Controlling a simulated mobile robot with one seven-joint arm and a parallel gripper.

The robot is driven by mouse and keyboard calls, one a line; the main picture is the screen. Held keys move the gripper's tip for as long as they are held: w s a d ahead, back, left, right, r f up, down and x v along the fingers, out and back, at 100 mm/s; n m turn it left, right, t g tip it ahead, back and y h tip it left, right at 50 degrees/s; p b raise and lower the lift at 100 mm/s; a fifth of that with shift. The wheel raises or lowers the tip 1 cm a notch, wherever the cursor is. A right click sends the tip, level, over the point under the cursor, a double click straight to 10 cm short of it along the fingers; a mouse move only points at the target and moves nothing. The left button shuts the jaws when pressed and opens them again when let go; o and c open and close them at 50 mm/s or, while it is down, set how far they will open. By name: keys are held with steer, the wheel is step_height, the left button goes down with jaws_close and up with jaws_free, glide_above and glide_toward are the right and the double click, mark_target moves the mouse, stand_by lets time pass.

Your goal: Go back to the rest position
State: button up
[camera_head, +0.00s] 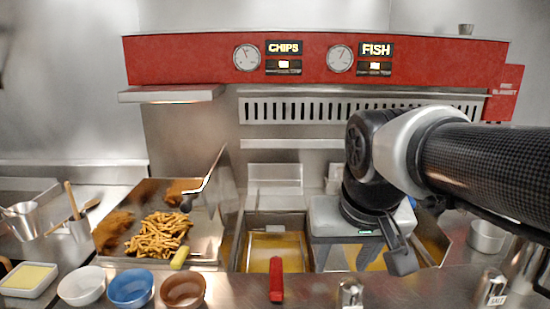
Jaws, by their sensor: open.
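My arm comes in from the right side of the head view and bends down at a dark, rounded wrist joint. My gripper (358,258) hangs below it with a light grey body and dark fingers pointing down. The fingers are apart, with nothing seen between them but the fryer behind. It hangs in front of the right part of the fryer (273,216) and hides much of it.
A tray of chips (158,236) and fried pieces (182,191) stands left of the fryer. White (82,286), blue (130,288) and brown (184,290) bowls line the front counter. A red handle (276,279) and shakers stand nearby. A red hood (200,62) spans above.

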steer(key=s+d+f+t, duration=0.1)
steer(key=s+d+f, duration=0.2)
steer(key=s, duration=0.4)
step_height(320, 180, up, 13)
steer(key=p, duration=1.3)
steer(key=shift+s, duration=0.2)
